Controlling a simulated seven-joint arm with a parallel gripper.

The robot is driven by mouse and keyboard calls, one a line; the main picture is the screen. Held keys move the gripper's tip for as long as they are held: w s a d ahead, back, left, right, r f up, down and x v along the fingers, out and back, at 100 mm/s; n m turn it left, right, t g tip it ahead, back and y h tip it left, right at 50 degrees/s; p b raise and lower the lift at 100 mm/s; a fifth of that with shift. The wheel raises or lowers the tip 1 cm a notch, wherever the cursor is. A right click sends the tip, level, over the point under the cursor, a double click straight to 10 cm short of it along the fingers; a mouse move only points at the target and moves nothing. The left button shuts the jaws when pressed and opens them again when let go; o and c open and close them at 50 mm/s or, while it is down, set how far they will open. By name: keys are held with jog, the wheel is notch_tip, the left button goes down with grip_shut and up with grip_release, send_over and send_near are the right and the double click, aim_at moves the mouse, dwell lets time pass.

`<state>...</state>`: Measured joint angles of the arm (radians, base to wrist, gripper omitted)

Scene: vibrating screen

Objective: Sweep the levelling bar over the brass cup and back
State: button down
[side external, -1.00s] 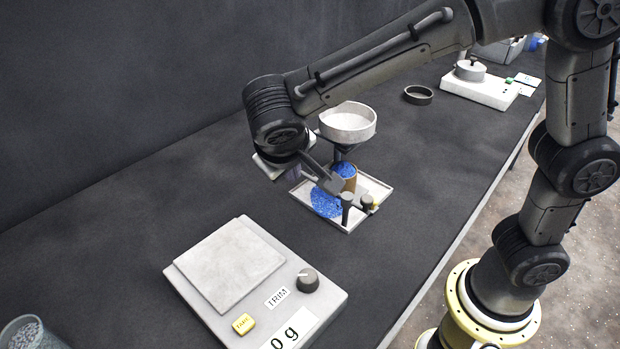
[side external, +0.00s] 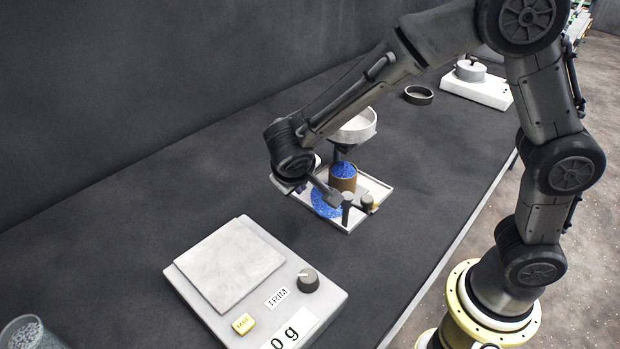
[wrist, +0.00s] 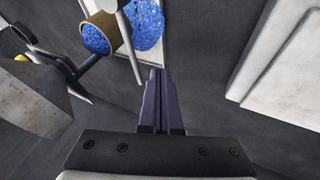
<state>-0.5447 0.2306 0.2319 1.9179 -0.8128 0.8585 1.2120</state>
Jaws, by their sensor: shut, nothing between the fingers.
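The brass cup (side external: 343,184) stands on the white tray (side external: 378,190), filled to about its rim with blue granules. The cup also shows at the upper left of the wrist view (wrist: 101,45). The grey levelling bar (wrist: 129,48) lies beside the cup, between it and a spread of blue granules (wrist: 147,22) on the tray. A dark post (side external: 347,208) stands at the bar's near end in the side view. My gripper (wrist: 157,75) is shut and empty, its purple fingers just short of the bar's end. In the side view the fingers are mostly hidden behind my wrist.
A pale round hopper (side external: 357,128) stands above and behind the cup, partly hidden by my arm. A scale (side external: 228,262) with a trim knob is at the front left. A dark ring (side external: 418,95) and a lidded pot (side external: 470,70) are farther back.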

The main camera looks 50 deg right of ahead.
jog(key=shift+d+f, duration=0.15)
jog(key=shift+d, duration=1.4)
jog(key=shift+w+d+m+g+h, duration=0.15)
jog(key=shift+d+m+g+h, duration=0.15)
jog(key=shift+d+m, duration=0.35)
jog(key=shift+w+d+m+g+h, duration=0.15)
jog(key=shift+d+m+g, duration=0.2)
jog(key=shift+m, duration=0.35)
jog(key=shift+s+d+m+g+h, duration=0.15)
jog(key=shift+d+m+g, duration=0.2)
jog(key=shift+m, duration=0.3)
jog(key=shift+d+m+g, duration=1)
jog(key=shift+d+m, duration=0.25)
jog(key=shift+m, duration=0.65)
jog(key=w+a+r, duration=0.1)
jog(key=a+r, duration=0.7)
jog(key=r, duration=0.1)
jog(key=shift+w+a, duration=0.2)
jog(key=shift+a, duration=0.2)
